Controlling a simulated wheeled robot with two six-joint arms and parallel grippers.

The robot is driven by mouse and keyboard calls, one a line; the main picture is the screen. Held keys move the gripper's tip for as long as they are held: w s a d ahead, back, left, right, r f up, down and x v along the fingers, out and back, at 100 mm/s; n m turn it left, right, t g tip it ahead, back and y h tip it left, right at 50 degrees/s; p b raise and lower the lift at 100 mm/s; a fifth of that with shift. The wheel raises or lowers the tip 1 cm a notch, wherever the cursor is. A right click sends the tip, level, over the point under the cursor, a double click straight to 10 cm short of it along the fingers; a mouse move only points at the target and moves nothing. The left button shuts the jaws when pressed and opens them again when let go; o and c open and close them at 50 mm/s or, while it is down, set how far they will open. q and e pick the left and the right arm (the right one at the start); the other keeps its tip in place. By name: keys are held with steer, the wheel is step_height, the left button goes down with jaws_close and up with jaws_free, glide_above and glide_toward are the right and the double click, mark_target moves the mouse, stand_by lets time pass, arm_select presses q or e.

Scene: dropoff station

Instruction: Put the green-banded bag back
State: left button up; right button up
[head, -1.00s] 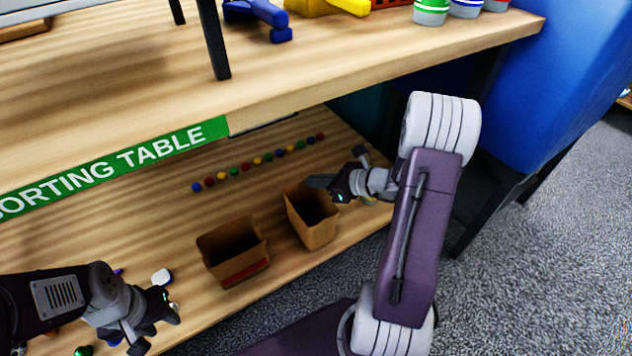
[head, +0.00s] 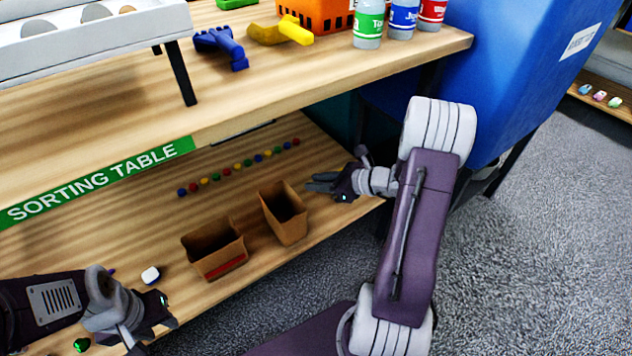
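Two open brown paper bags stand on the lower shelf (head: 120,235) of the sorting table. The left bag (head: 222,262) has a red band low on its front. The right bag (head: 288,222) shows no band from here, so I cannot tell whether it is the green-banded one. My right gripper (head: 310,182) is just right of the right bag's upper rim, with its fingers parted and nothing visible between them. My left gripper (head: 166,310) is lower left, over the shelf's front edge and apart from the bags. Its fingers are too unclear to read.
A row of small coloured balls (head: 240,167) lies behind the bags. A white object (head: 151,274) and a green one (head: 82,344) lie near my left gripper. The tabletop above carries bottles (head: 368,22), an orange basket (head: 310,12) and tools. A blue bin (head: 510,80) stands right.

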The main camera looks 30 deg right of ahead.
steer(key=s+a+f+n+g, duration=0.2)
steer(key=s+a+n+g, duration=0.5)
steer(key=s+a+n, duration=0.3)
steer(key=s+n+g+h, duration=0.2)
steer(key=s+n+h, duration=0.4)
steer(key=n, duration=1.3)
steer(key=shift+s+a+f+h, duration=0.25)
steer(key=shift+s+h, duration=0.15)
steer(key=shift+s, duration=0.6)
